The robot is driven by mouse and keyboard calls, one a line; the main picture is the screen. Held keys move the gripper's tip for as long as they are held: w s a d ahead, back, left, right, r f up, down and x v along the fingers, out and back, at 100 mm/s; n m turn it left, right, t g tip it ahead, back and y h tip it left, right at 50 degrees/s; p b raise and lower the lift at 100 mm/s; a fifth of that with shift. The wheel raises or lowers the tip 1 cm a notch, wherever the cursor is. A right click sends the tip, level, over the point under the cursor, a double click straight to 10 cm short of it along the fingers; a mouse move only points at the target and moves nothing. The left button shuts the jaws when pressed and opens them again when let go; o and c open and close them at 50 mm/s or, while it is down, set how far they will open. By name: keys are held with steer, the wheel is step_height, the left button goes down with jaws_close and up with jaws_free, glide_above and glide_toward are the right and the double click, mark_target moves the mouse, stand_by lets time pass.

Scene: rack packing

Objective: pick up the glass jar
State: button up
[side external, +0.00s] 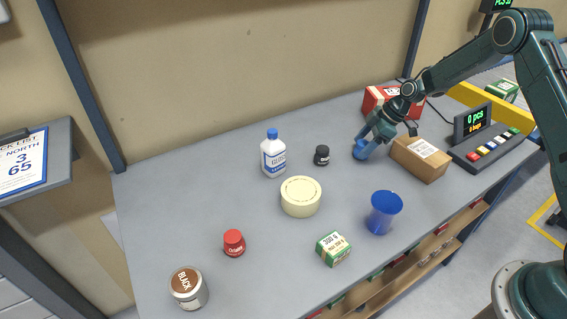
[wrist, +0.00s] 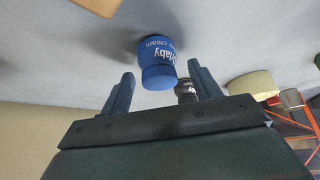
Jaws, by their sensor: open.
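No see-through jar is plain; I cannot tell by material which one is glass. A small blue jar with a blue ribbed lid and white lettering ending in "cream" (wrist: 157,50) stands on the table by my gripper. It also shows in the side view (side external: 360,152), partly hidden by the fingers. My gripper (wrist: 161,72) is open, its fingers on either side of the blue lid in the wrist view, with gaps showing. It also shows in the side view (side external: 369,141). A small black jar (side external: 321,155) stands apart to the left, and shows behind the blue lid in the wrist view (wrist: 186,91).
A brown carton (side external: 419,159) and a red box (side external: 381,97) stand close to my gripper.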

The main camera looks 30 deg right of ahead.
steer(key=shift+x, duration=1.05)
steer(key=shift+c, duration=0.2)
steer(key=c, duration=1)
